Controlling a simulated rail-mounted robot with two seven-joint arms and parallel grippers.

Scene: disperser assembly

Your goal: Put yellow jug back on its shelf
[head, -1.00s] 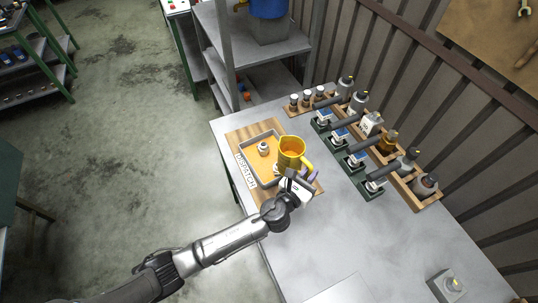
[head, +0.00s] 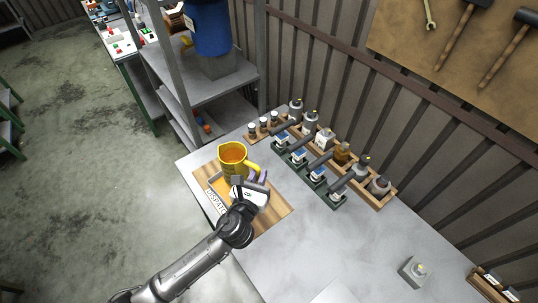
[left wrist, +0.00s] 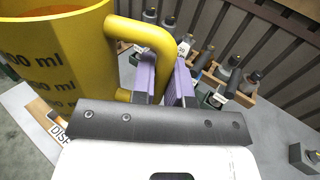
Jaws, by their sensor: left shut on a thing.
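The yellow jug (head: 232,158) is upright above the dispatch board in the head view, with orange-brown content showing inside. My left gripper (head: 258,180) is shut on its handle. In the left wrist view, the jug (left wrist: 65,60) fills the upper left with "ml" marks on its side, and the purple fingers of the gripper (left wrist: 165,85) are at the handle (left wrist: 148,32). A grey metal shelf (head: 215,82) stands at the back, holding a blue container. My right gripper is not in view.
The wooden dispatch board (head: 270,212) with a tray lies on the grey table (head: 330,245). To the right stand dark green devices (head: 315,180) and a wooden rack (head: 365,185) of bottles. Small jars (head: 263,125) stand near the back edge. The table's front right is mostly clear.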

